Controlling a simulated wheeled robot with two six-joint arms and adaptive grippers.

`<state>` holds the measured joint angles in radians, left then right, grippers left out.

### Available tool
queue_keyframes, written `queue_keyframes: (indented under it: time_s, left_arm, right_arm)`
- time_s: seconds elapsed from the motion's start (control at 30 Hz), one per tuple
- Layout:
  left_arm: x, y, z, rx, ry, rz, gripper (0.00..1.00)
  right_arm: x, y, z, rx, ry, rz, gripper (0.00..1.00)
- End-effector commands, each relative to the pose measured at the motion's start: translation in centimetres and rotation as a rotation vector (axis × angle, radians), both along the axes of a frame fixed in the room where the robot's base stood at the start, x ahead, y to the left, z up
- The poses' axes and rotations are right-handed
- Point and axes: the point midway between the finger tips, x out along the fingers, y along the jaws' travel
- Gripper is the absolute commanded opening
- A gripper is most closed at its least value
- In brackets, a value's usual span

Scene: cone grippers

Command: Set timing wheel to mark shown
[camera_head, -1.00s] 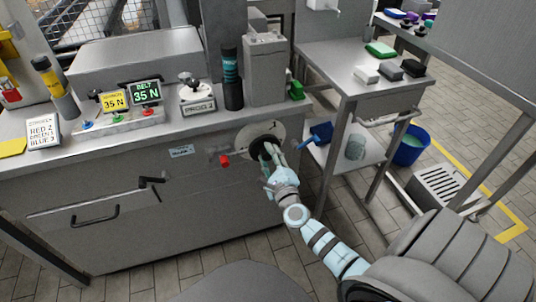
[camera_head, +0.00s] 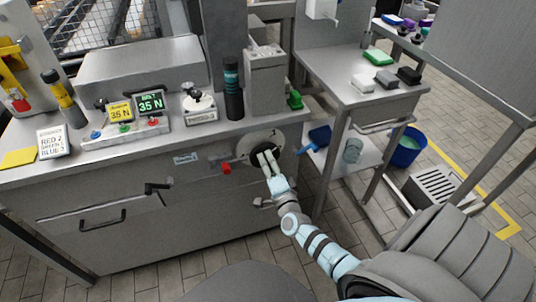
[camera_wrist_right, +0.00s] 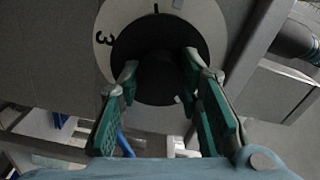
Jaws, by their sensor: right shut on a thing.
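The timing wheel (camera_head: 278,137) is a pale round dial with a black hub (camera_head: 254,156) on the front of the grey machine. In the right wrist view the wheel's pale ring (camera_wrist_right: 206,22) shows a "3" at the upper left and part of another mark at the top; the black hub (camera_wrist_right: 158,32) fills the middle. My right gripper (camera_head: 267,156) is shut on the hub, with its green-padded fingers (camera_wrist_right: 160,72) on either side of it. A card (camera_head: 53,142) on the machine top reads RED 2, GREEN 1, BLUE 3. My left gripper is out of view.
A red knob (camera_head: 226,167) sticks out left of the wheel.

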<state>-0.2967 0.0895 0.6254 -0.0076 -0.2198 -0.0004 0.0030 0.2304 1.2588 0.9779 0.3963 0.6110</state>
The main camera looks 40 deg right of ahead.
Motion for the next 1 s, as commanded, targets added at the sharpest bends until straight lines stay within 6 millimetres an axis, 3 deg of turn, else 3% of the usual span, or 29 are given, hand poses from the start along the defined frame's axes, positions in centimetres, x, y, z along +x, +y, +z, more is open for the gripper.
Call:
queue_keyframes:
  time_s: [0.23,0.8,0.83,0.93,1.0]
  left_arm:
    - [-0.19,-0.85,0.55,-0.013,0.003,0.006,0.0]
    - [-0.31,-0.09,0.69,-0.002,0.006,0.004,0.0]
    - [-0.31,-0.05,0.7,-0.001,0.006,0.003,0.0]
    - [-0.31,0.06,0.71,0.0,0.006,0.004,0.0]
    - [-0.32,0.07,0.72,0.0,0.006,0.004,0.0]
  right_arm:
    - [-0.03,0.03,-0.04,-0.097,0.036,0.0,0.05]
    - [-0.03,0.03,-0.11,-0.131,0.048,0.0,0.05]
    - [-0.05,0.02,-0.1,-0.131,0.048,0.0,0.36]
    - [-0.04,0.01,-0.09,-0.131,0.048,0.0,0.52]
    - [-0.03,0.01,-0.07,-0.131,0.047,0.0,0.53]
